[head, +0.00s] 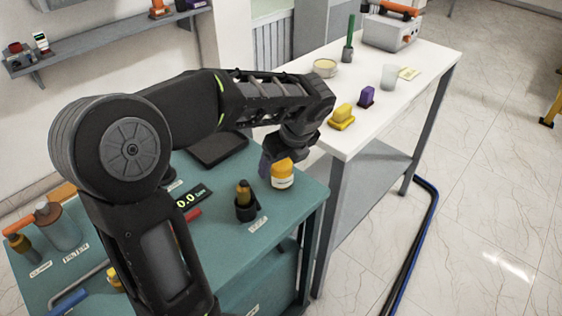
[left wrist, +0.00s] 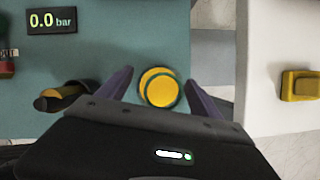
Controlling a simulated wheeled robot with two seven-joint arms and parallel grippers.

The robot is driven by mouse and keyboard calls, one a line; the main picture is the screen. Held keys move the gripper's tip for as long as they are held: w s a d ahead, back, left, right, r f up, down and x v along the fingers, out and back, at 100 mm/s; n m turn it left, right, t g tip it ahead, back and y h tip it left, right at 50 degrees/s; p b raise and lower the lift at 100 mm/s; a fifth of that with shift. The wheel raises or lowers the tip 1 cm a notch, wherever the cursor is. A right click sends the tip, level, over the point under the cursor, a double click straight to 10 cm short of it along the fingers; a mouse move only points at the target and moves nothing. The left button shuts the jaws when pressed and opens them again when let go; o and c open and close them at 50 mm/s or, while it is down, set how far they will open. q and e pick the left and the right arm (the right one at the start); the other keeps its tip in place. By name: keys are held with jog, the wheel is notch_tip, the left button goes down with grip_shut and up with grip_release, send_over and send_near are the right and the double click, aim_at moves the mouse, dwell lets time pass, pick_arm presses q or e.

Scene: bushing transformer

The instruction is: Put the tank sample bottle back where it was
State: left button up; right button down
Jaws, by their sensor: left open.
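A yellow-orange bottle with a white label (head: 282,176) stands upright near the right edge of the teal bench (head: 300,203). I cannot read its label. My left gripper (head: 277,160) comes down over it from above, open, with purple fingers. In the left wrist view the round yellow top of the bottle (left wrist: 158,88) lies between the two spread fingers of the left gripper (left wrist: 159,80). Gaps show on both sides, so the gripper does not hold it. My right gripper is not in view.
A dark holder with an amber bottle (head: 244,197) stands close by on the bench, near a display reading 0.0 bar (left wrist: 52,20). The white table (head: 400,110) beyond carries a yellow block (head: 342,119), a purple block (head: 367,97) and a clear cup (head: 389,77).

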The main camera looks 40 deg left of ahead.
pick_arm(q)
jog(key=v, duration=1.2)
jog(key=shift+p, duration=0.35)
jog(key=w+d+f+h, duration=0.1)
jog(key=d+f, duration=0.1)
jog(key=f, duration=0.2)
jog(key=w+d+f+n+h, duration=0.1)
jog(key=d+f, duration=0.2)
jog(key=f, duration=0.2)
jog(key=w+d+f+n+h, duration=0.1)
jog(key=d+f, duration=0.1)
jog(key=f, duration=0.2)
jog(key=shift+w+d+f, duration=0.15)
jog(key=shift+d+f, duration=0.15)
jog(key=s+d+f+n+g+h, duration=0.1)
jog(key=s+d+f+n+h, duration=0.4)
jog(key=d+f, duration=0.55)
jog(key=s+d+f+n+h, duration=0.1)
jog(key=s+d+f+n, duration=0.2)
jog(key=d+f+n, duration=0.75)
jog(key=s+a+f+n, duration=0.2)
jog(key=s+f+n, duration=0.4)
jog(key=s+f, duration=0.5)
jog(key=shift+f+y, duration=0.3)
jog(key=shift+f, duration=0.25)
jog(key=shift+s+a, duration=0.1)
jog(key=shift+s, duration=0.05)
